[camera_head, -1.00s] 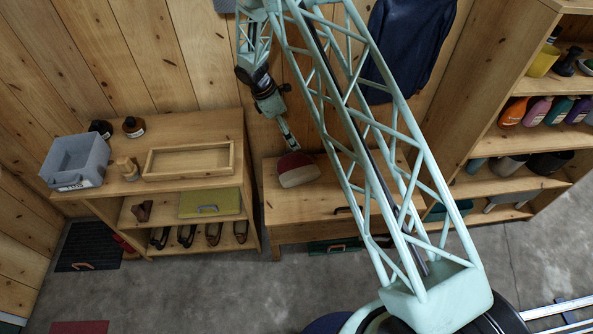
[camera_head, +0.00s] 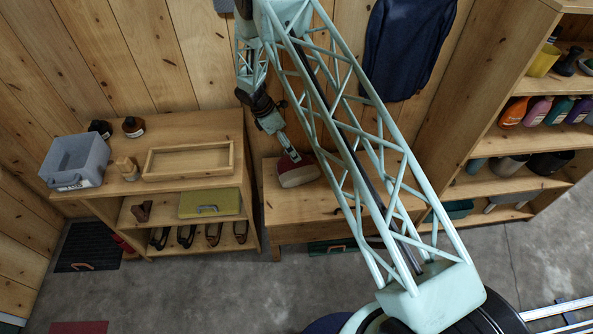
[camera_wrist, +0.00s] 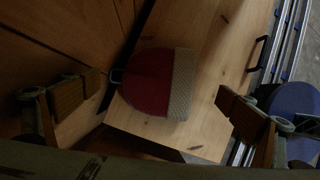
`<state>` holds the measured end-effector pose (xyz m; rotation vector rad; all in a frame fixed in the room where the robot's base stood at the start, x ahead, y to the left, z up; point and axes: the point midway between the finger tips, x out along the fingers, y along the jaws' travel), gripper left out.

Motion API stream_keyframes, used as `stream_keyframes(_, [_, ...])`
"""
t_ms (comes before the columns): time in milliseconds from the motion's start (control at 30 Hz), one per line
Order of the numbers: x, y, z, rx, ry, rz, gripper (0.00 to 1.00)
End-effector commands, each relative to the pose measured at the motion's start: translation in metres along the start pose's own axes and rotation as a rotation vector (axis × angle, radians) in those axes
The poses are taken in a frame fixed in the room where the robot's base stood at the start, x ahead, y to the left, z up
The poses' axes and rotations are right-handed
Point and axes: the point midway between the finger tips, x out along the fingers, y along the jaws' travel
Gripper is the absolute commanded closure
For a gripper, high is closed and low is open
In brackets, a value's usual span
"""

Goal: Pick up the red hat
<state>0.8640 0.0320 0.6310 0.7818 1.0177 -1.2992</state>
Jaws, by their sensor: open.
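The red hat (camera_head: 297,170), a knit cap with a pale beige band, lies on the low wooden bench (camera_head: 340,207) in the head view. In the wrist view the red hat (camera_wrist: 148,82) shows near the middle, with its band on the right side. My gripper (camera_head: 292,157) is at the hat's back edge in the head view and partly overlaps it. In the wrist view my gripper (camera_wrist: 160,93) is open, one finger at the left and one at the right, with the hat between and beyond them. I cannot tell whether a fingertip touches the hat.
A wooden shelf unit (camera_head: 250,205) stands left of the bench, with a grey bin (camera_head: 75,160) and a shallow wooden tray (camera_head: 188,177) on top. A tall shelf (camera_head: 480,120) stands at the right. A dark blue garment (camera_head: 405,45) hangs on the plank wall behind.

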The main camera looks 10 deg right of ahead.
Motion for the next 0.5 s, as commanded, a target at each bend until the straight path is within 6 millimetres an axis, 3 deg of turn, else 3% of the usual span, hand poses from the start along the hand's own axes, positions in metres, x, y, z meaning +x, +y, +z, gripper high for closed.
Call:
stream_keyframes(267, [0.012, 0.000, 0.000, 0.001, 0.000, -0.001, 0.00])
stream_keyframes(500, [0.042, -0.001, 0.000, 0.000, -0.001, -0.002, 0.00])
